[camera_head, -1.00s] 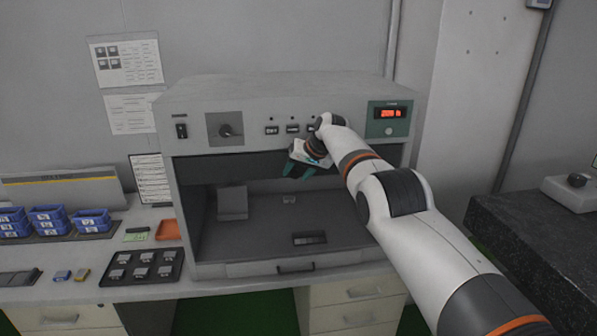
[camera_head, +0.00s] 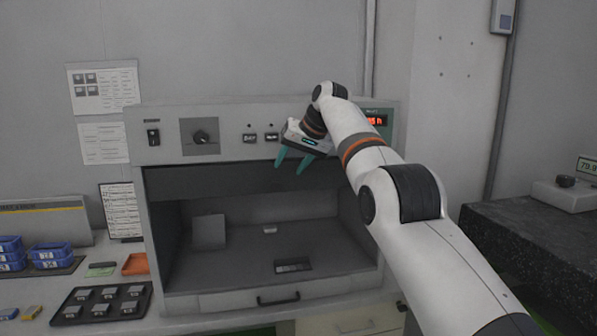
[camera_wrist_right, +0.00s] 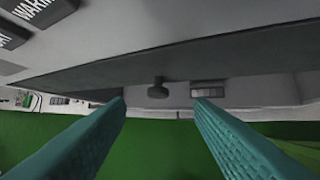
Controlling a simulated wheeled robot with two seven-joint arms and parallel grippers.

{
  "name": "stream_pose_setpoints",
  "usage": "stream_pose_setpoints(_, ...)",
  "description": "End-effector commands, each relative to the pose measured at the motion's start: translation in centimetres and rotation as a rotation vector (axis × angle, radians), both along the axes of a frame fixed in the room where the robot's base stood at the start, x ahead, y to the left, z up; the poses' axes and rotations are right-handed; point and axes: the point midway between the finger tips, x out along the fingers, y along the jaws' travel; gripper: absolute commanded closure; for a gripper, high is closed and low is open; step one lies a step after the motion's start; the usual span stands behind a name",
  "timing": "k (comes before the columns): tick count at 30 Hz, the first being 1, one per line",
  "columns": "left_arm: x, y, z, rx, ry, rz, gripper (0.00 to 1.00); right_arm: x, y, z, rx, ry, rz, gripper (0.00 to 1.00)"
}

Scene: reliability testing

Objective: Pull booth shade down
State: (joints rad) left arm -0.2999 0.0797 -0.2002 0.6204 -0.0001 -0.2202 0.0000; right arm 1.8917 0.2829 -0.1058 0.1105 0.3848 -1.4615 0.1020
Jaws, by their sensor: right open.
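The booth (camera_head: 225,118) is a grey cabinet with an open front. Its shade (camera_head: 225,179) looks like a dark strip along the top of the opening, with the space below uncovered. My right gripper (camera_head: 291,169) is open and empty, its two teal fingers pointing down in front of the shade, under the control panel. In the right wrist view, the fingers (camera_wrist_right: 158,106) are spread, and a dark band (camera_wrist_right: 150,70), seemingly the shade, crosses beyond them. A small dark knob-like part (camera_wrist_right: 158,88) shows between the fingertips; I cannot tell whether they touch anything. My left gripper is out of view.
A dark tray (camera_head: 68,318) with several small parts sits left of the booth, near an orange tray (camera_head: 136,265) and blue bins (camera_head: 48,256). A drawer handle (camera_head: 278,299) is below the opening. A dark bench (camera_head: 520,235) stands at right.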

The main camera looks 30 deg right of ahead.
Motion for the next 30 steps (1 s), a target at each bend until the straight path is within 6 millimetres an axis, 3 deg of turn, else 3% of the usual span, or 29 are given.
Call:
stream_pose_setpoints(2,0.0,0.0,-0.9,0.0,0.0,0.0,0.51,-0.8,-0.3,0.9,-0.001,-0.003,-0.001,0.52)
stream_pose_setpoints(9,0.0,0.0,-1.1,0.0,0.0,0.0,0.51,-2.0,-0.7,2.9,0.0,0.001,0.001,0.52)
stream_pose_setpoints(30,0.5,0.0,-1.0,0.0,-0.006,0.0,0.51,-2.0,-0.8,3.0,-0.001,0.001,0.0,0.52)
